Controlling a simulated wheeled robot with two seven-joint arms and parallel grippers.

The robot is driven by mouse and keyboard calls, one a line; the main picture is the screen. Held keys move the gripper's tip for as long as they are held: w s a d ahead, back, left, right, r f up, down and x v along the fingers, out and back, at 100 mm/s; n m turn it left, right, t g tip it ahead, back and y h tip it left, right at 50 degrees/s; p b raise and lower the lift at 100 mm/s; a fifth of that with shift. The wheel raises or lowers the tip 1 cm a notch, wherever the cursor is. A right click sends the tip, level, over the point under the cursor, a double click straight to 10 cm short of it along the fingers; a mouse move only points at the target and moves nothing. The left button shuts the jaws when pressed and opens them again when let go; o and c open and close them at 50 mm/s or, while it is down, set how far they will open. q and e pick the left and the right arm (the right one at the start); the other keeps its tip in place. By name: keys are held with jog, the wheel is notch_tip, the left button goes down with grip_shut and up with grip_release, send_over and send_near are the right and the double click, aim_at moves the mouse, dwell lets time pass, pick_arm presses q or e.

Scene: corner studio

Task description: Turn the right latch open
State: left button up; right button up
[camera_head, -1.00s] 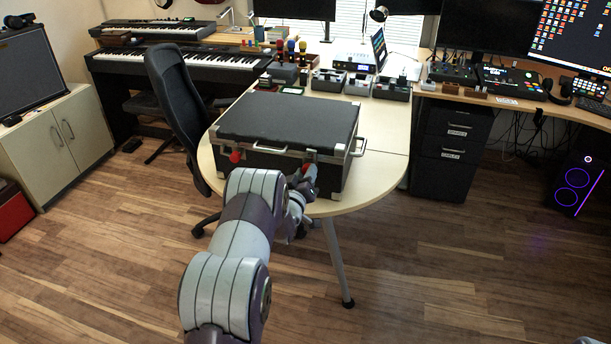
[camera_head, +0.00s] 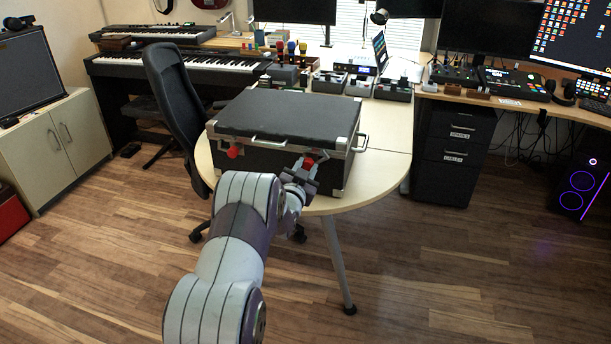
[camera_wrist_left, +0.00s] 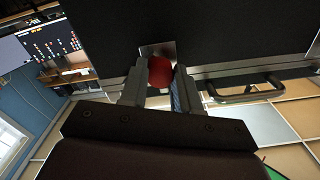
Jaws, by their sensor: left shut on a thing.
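A black case (camera_head: 285,115) with metal edges lies closed on the rounded end of the wooden table. Its right latch (camera_head: 309,162) has a red knob on the front face. My left gripper (camera_head: 304,176) is at that knob. In the left wrist view the red knob of the right latch (camera_wrist_left: 160,72) sits between the two fingers of my left gripper (camera_wrist_left: 159,88), which are closed on it. The left latch (camera_head: 234,152), also with a red knob, is on the case front further left and free. My right gripper does not show.
The case has a front handle (camera_head: 268,141) between the latches and a side handle (camera_head: 361,143) on the right. A black office chair (camera_head: 178,115) stands close to the left. Several small devices (camera_head: 392,90) stand behind the case. Floor in front is clear.

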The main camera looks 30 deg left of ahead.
pick_arm(q)
jog(key=m+b, duration=0.3)
jog(key=m, duration=0.2)
jog(key=shift+f, duration=0.1)
dwell(0.4)
jog(key=o, duration=1.1)
jog(key=shift+c, duration=0.2)
jog(key=shift+s, duration=0.1)
jog(key=v, duration=1.2)
jog(key=shift+s+p, duration=0.35)
jog(key=shift+p, duration=0.1)
jog(key=shift+f, duration=0.1)
